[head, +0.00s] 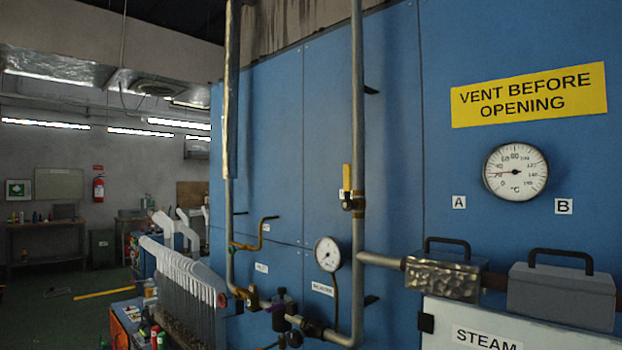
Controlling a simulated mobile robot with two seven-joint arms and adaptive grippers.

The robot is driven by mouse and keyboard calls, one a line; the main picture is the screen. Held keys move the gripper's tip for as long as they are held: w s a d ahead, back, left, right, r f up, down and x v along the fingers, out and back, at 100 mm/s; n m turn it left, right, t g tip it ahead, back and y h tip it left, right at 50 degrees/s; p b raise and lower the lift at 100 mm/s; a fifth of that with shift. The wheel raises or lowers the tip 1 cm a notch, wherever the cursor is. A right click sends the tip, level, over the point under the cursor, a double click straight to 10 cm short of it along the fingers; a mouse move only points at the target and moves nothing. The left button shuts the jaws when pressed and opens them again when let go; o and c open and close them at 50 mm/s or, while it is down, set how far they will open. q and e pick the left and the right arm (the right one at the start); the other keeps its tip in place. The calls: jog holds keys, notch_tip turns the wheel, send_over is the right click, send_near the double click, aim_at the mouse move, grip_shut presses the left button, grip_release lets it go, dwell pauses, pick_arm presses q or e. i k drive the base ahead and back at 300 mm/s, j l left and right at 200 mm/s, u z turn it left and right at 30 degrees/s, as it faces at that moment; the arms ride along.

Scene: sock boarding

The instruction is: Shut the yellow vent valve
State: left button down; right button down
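The vent valve is on the vertical grey pipe (358,110) in front of the blue panel. Its yellow lever (346,178) points straight up, in line with the pipe, above a brass body (353,203). Neither of my grippers is in view, and nothing touches the lever. A small label behind the valve is mostly hidden by it.
A round pressure gauge (328,254) and a brass-coloured bent handle (262,232) sit lower left of the valve. A dial thermometer (515,172) hangs at right under a yellow sign (529,95). Two handled boxes, one metallic (440,276) and one grey (562,296), stand at lower right.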

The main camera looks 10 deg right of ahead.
aim_at(347, 204)
jog(key=i+j, duration=0.75)
jog(key=j, duration=0.2)
jog(key=i+j+z, duration=0.1)
jog(key=i+j, duration=0.3)
